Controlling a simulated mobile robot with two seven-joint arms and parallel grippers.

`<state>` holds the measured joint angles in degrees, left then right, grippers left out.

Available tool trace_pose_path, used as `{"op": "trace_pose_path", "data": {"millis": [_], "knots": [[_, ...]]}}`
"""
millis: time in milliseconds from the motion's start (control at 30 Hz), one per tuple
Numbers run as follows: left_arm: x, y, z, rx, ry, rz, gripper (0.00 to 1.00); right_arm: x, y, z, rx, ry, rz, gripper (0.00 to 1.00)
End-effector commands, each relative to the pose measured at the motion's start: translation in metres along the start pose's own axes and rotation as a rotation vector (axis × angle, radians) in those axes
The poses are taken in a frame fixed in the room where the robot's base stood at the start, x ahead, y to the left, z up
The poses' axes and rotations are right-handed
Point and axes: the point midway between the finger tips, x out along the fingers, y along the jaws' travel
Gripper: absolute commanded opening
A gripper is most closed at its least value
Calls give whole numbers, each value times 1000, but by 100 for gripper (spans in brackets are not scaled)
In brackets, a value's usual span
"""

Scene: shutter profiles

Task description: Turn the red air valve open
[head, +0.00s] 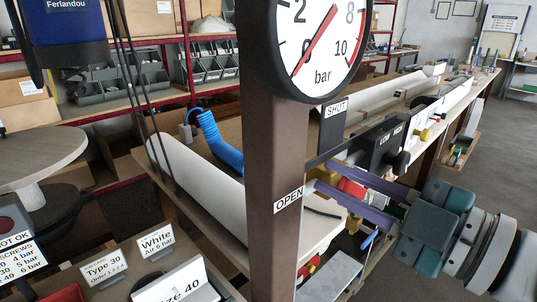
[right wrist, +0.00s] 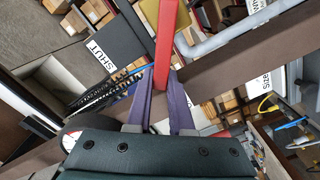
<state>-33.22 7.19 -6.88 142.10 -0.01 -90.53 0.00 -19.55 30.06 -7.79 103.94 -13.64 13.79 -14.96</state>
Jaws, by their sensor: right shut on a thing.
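The red valve lever (head: 352,188) shows between the purple fingers of my right gripper (head: 325,178), beside the brown post (head: 275,150). In the right wrist view the lever (right wrist: 166,45) is a long red bar running up from between the fingertips (right wrist: 161,90). The right gripper is shut on it. An OPEN label (head: 288,200) is on the post; a SHUT label (head: 335,109) is higher, on a dark plate. The SHUT label also shows in the right wrist view (right wrist: 102,56), left of the lever. The valve body is mostly hidden. My left gripper is out of view.
A round pressure gauge (head: 322,40) sits atop the post, its red needle lying across the dial by the 0. A dark LOW/HIGH switch box (head: 385,142) is just above the right gripper. A blue coiled hose (head: 217,145) and white profile (head: 200,185) lie behind the post.

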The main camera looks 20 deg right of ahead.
Motion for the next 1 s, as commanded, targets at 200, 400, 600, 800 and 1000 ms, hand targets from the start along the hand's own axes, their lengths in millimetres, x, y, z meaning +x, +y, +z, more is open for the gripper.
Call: {"op": "trace_pose_path", "data": {"millis": [200,400,600,800,1000], "knots": [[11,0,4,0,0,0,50,0,-17,2,-205,2,2,0],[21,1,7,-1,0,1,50,0,-29,6,-378,2,1,0],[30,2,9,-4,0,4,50,0,-37,10,-516,2,1,0],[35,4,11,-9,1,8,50,0,-41,13,-605,2,1,0],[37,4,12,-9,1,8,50,0,-43,14,-648,2,0,0]]}}
